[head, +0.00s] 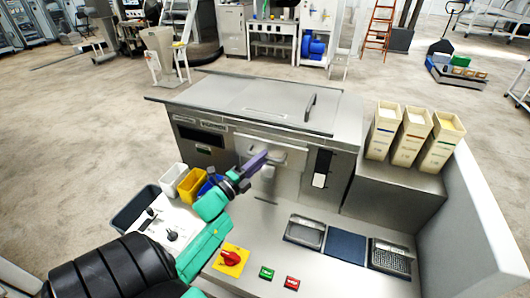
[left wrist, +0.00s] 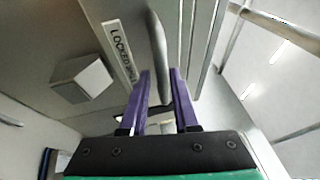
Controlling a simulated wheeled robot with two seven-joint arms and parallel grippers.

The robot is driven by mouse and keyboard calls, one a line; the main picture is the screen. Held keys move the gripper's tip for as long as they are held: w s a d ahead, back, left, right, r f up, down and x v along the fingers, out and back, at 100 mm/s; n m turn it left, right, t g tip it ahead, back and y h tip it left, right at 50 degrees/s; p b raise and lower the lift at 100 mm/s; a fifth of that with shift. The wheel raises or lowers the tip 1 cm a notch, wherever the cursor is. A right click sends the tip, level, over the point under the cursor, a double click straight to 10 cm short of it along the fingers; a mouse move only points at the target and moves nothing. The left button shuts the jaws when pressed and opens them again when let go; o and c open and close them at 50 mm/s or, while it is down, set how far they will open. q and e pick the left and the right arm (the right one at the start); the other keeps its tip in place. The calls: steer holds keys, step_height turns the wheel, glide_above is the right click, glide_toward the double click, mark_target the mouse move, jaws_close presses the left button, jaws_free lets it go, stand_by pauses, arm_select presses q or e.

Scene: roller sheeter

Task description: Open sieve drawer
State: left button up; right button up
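The sheeter's front (head: 220,140) has a pale panel (head: 290,158), perhaps the sieve drawer front, below the steel top. My left gripper (head: 262,156) reaches in from the left, its purple fingers just in front of this panel. In the left wrist view the two fingers (left wrist: 159,85) stand apart, with the end of a grey bar handle (left wrist: 158,55) in the gap between them. I cannot tell whether they touch it. The fingers hide part of the panel in the head view. My right gripper is not in view.
A black handle (head: 310,107) stands on the steel lid (head: 255,100). Beige bins (head: 412,135) stand on the right. Metal trays (head: 305,232) and a red knob on a yellow plate (head: 231,258) are on the front counter. White and yellow tubs (head: 192,184) are at the left.

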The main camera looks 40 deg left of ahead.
arm_select(q)
steer(key=shift+w+r, duration=0.25)
steer(key=shift+w, duration=0.45)
steer(key=shift+c, duration=0.6)
jaws_close()
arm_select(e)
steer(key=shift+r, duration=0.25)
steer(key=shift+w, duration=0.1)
